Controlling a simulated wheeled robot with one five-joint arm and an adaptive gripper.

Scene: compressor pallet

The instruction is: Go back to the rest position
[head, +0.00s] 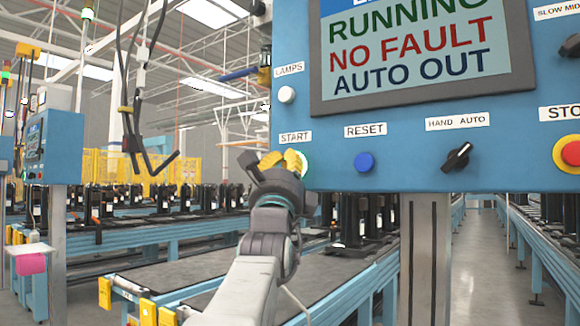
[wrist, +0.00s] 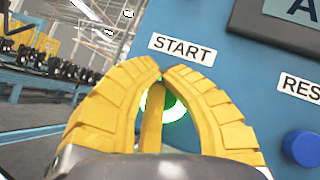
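My gripper (head: 291,160) is at the lower left corner of the blue control panel (head: 225,0), in front of the green-lit START button (head: 304,165). In the wrist view, the yellow fingers of my gripper (wrist: 160,78) meet at their tips, shut with nothing seen between them. The green glow of the START button (wrist: 175,108) shows behind the fingers, under the START label (wrist: 182,49). I cannot tell whether the fingertips touch the button. The panel screen (head: 425,50) reads RUNNING, NO FAULT, AUTO OUT.
A blue RESET button (head: 364,162), a black HAND AUTO switch (head: 457,157) and a red stop button (head: 571,153) are on the panel. A grey post (head: 425,260) stands below it. Conveyors with dark compressors (head: 350,220) run behind. An aisle (head: 480,260) is clear at right.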

